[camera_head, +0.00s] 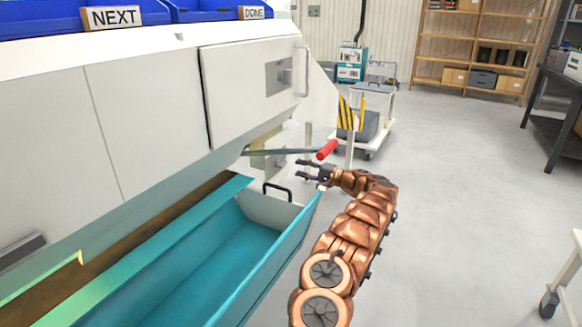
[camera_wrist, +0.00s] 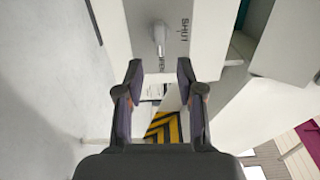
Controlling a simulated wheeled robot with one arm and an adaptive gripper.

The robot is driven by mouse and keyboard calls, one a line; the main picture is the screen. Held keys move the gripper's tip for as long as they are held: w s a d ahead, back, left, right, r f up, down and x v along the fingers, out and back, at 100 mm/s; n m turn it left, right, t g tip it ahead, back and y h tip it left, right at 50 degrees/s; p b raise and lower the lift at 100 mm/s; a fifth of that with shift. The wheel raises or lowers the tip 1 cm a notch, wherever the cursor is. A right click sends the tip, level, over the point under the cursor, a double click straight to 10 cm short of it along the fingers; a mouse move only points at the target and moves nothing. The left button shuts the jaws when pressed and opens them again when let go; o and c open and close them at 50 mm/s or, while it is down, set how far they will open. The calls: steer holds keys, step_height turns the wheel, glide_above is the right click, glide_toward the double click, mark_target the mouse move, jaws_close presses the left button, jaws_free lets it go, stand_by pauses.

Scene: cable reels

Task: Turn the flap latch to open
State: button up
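In the head view my gripper (camera_head: 302,169) is at the white machine's right end, just above the teal trough's end. I cannot tell which head-view part is this latch; a grey plate with a knob (camera_head: 280,76) shows on the upper door.
A red-handled lever (camera_head: 327,150) sticks out close above my gripper. The teal trough (camera_head: 285,240) with a black handle (camera_head: 278,189) lies below left. A yellow-black striped guard (camera_head: 346,114) and a cart (camera_head: 372,115) stand behind.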

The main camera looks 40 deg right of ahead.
steer(key=shift+v, duration=2.5)
